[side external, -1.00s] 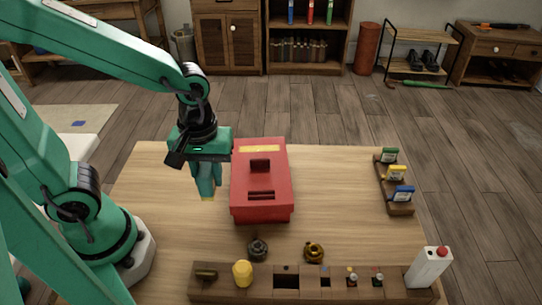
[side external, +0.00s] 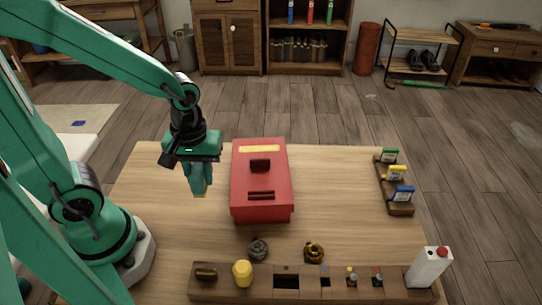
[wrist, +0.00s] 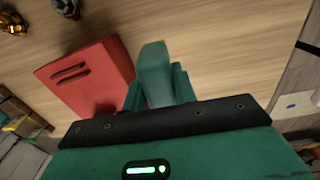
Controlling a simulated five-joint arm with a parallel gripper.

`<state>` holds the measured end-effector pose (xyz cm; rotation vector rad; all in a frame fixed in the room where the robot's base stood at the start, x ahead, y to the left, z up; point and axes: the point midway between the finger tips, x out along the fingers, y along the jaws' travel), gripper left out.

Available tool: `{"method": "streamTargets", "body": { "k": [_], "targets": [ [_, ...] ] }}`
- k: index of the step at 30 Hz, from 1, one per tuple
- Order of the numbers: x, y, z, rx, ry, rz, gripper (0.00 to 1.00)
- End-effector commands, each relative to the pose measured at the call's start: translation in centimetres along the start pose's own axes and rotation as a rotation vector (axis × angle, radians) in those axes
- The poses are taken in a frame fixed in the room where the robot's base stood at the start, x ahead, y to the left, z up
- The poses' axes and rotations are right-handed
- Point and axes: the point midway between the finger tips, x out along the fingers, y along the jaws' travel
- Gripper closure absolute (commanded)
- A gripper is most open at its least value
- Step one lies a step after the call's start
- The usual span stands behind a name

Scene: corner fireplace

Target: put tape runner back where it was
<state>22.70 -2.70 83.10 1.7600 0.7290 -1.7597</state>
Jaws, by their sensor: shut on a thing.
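My gripper (side external: 201,188) is above the wooden table, just left of the red box, with its fingers pointing down. In the wrist view my gripper (wrist: 158,92) is shut on a blunt teal block, which I take to be the tape runner (wrist: 154,65). The block reaches past the fingers, and the fingers hide its lower part. Nothing under the block touches the table as far as I can tell.
The red box (side external: 261,205) stands right of my gripper. A wooden tray (side external: 215,296) with several slots, one dark and empty-looking, lies along the front edge. A small rack (side external: 399,208) with green, yellow and blue items is at right. The table's left back is clear.

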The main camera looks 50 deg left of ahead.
Motion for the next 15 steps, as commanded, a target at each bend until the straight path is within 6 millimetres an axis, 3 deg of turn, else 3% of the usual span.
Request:
{"method": "streamTargets", "body": {
  "k": [15],
  "targets": [
    [3.6,-2.3,-5.5,-0.004,-0.002,-0.002,0.91]
  ]
}}
